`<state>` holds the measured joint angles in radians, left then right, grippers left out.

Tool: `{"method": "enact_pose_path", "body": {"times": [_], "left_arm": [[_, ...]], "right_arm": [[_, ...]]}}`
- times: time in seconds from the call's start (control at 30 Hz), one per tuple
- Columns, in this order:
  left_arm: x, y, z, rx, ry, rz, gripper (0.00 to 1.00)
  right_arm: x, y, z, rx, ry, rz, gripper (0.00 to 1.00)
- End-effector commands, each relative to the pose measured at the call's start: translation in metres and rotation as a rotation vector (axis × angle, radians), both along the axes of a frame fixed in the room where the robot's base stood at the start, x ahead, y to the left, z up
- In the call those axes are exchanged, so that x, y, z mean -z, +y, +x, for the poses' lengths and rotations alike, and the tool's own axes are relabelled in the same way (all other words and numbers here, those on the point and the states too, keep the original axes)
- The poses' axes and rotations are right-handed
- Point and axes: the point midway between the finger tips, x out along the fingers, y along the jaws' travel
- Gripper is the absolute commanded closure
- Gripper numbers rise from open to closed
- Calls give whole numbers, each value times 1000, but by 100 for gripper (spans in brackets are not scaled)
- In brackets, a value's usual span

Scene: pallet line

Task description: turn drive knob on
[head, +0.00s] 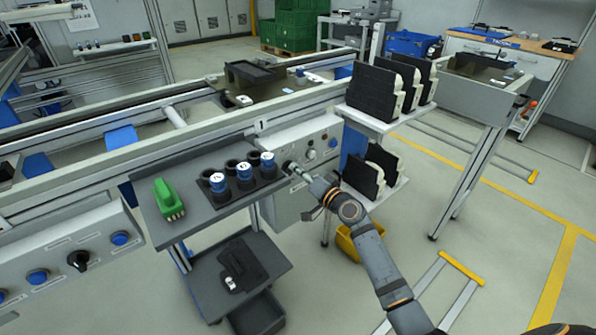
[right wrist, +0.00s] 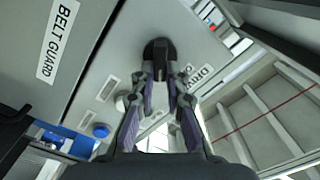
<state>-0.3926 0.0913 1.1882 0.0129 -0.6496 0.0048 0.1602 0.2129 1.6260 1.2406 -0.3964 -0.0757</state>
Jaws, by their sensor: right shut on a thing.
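The drive knob (right wrist: 158,50) is black and sits on a grey panel beside a partly hidden label that reads "DRIV" in the right wrist view. My right gripper (right wrist: 160,74) has its two fingers closed on the knob's grip. In the head view my right gripper (head: 291,168) reaches the front of the grey control box (head: 295,142) under the conveyor rail, and it hides the knob there. The knob's exact angle is hard to tell. My left gripper is not in view.
A grey shelf with blue-topped cylinders (head: 243,172) and a green tool (head: 168,199) is left of the gripper. A rack with black and cream parts (head: 376,92) stands to the right. Another panel with a black knob (head: 79,260) is at lower left. A "BELT GUARD" label (right wrist: 58,40) is nearby.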

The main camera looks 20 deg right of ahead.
Motion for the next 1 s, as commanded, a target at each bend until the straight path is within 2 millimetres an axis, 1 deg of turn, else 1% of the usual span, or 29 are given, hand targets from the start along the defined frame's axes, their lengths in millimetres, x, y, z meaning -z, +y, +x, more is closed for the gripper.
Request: {"method": "enact_pose_path", "body": {"times": [0.2, 0.5, 0.73, 1.0], "left_arm": [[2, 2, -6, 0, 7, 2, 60], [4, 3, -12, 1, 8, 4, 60], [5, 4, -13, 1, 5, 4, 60], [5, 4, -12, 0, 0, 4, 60]], "right_arm": [[2, -1, 0, 1, 70, 190, 100], [4, -2, 1, 1, 155, 424, 100], [6, -2, 1, 1, 200, 547, 100], [7, -2, 1, 1, 227, 620, 100]]}}
